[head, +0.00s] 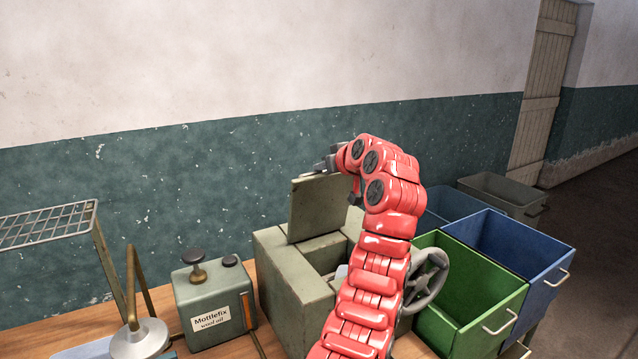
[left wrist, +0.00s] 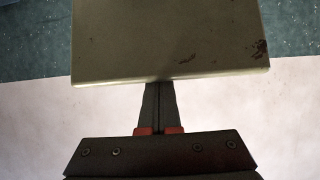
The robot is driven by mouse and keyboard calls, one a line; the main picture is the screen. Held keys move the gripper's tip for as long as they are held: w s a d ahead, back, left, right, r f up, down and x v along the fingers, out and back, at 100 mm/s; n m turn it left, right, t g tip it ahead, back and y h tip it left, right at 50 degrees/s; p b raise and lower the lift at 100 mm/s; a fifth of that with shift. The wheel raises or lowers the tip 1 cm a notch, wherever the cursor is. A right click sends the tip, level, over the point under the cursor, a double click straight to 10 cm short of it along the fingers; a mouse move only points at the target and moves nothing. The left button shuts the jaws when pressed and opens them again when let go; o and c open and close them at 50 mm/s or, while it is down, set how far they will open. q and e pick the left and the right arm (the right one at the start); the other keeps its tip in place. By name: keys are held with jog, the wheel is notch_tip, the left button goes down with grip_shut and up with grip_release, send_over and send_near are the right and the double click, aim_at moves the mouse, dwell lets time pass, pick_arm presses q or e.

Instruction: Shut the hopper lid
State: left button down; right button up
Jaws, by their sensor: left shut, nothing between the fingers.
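The hopper (head: 282,274) is a grey-green box on the wooden bench. Its lid (head: 318,206) stands up, open, at the back of the box, and part of the opening shows below it. My red left arm crosses in front of the hopper's right part and hides some of it. My left gripper (head: 322,167) is at the lid's top edge, shut and empty. In the left wrist view the lid (left wrist: 170,40) fills the upper middle, and the closed fingertips (left wrist: 160,88) meet its edge; I cannot tell whether they touch. My right gripper is not in view.
A grey "Mottlefix" wool oil can (head: 213,300) stands left of the hopper. A wire rack (head: 45,226) is at the far left. A handwheel (head: 430,280) is on the right, beside green (head: 470,300) and blue (head: 520,255) bins. The wall is close behind.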

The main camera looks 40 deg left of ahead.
aim_at(330, 182)
pick_arm(q)
jog(key=d+y+b, duration=0.1)
jog(key=d+f+b, duration=0.1)
jog(key=d+b, duration=0.1)
jog(key=s+d+f+y+b, duration=0.1)
jog(key=d, duration=0.1)
jog(key=shift+s+f+t+y, duration=0.1)
jog(key=shift+f+t+y, duration=0.2)
jog(key=shift+t, duration=0.1)
jog(key=s+d+f+t+y+b, duration=0.1)
jog(key=d+f+y+b, duration=0.2)
jog(key=b, duration=0.6)
jog(key=s+d+f+t+y+b, duration=0.1)
jog(key=d+f+y+b, duration=0.3)
jog(key=b, duration=0.5)
jog(key=s+d+f+t+y+b, duration=0.1)
jog(key=d+f+y+b, duration=0.2)
jog(key=b, duration=0.6)
jog(key=shift+f+v, duration=0.2)
jog(key=shift+v, duration=1.6)
jog(key=shift+d+f+b, duration=0.15)
jog(key=shift+f+b, duration=0.3)
jog(key=shift+b, duration=0.7)
jog(key=shift+r, duration=0.1)
